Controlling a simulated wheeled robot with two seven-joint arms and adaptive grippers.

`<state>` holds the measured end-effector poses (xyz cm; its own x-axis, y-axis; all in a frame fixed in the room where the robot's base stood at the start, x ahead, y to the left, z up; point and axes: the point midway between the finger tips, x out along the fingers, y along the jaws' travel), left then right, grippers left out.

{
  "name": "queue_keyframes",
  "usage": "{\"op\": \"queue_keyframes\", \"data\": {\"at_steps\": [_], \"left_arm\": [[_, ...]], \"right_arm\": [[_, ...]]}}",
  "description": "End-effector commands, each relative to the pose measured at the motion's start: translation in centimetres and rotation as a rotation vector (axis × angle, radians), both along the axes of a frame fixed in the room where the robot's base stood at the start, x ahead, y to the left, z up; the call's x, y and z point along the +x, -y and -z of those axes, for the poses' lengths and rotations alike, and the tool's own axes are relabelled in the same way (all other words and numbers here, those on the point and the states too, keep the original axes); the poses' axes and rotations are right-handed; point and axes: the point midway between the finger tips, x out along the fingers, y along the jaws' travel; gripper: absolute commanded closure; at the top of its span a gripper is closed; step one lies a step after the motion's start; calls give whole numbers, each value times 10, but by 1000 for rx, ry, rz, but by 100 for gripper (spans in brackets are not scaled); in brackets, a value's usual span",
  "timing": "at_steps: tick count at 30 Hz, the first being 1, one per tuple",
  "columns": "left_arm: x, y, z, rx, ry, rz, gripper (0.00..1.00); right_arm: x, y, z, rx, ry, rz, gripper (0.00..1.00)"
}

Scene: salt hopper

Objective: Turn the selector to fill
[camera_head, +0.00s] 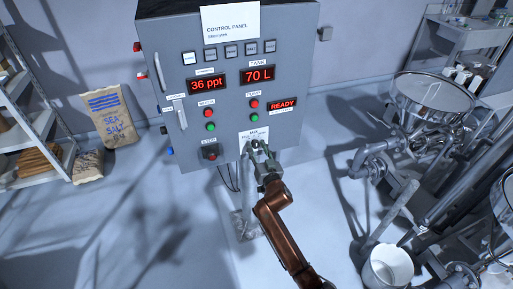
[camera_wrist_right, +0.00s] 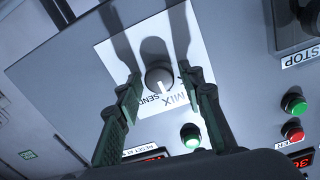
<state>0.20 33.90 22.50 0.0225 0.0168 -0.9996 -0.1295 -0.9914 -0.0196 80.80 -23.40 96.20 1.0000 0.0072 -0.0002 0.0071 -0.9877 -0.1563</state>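The selector (camera_wrist_right: 158,78) is a round grey knob with a white pointer mark, on a white label plate (camera_wrist_right: 118,52) on the control panel. In the wrist view its mark points down, toward the side with the printed words MIX and SEND; I cannot tell exactly which word it meets. The fill marking is not readable there. My right gripper (camera_wrist_right: 161,88) is open, with one finger on each side of the knob and gaps visible. In the head view the right gripper (camera_head: 262,150) covers the knob at the plate (camera_head: 254,131). My left gripper is not in view.
The control panel (camera_head: 300,60) carries lit buttons, displays reading 36 ppt and 70 L, and a READY sign (camera_head: 282,104). A STOP button (camera_head: 210,151) sits left of the selector. A metal hopper (camera_head: 435,92) and white bucket (camera_head: 388,268) stand right; a salt sack (camera_head: 108,117) stands left.

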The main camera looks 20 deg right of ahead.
Motion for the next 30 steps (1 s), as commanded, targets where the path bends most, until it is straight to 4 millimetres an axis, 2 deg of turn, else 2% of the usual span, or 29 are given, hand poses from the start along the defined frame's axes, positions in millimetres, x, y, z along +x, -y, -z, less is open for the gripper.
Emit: {"op": "queue_keyframes", "data": {"at_steps": [2, 14, 23, 30], "left_arm": [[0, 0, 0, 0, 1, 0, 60], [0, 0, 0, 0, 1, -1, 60], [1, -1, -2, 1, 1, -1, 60], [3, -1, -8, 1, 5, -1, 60]], "right_arm": [[0, 0, 0, 0, 0, 0, 71], [0, 0, 0, 0, 0, 0, 99], [0, -1, 0, -38, 0, -1, 99], [0, -1, -1, -175, 7, -1, 100]]}}
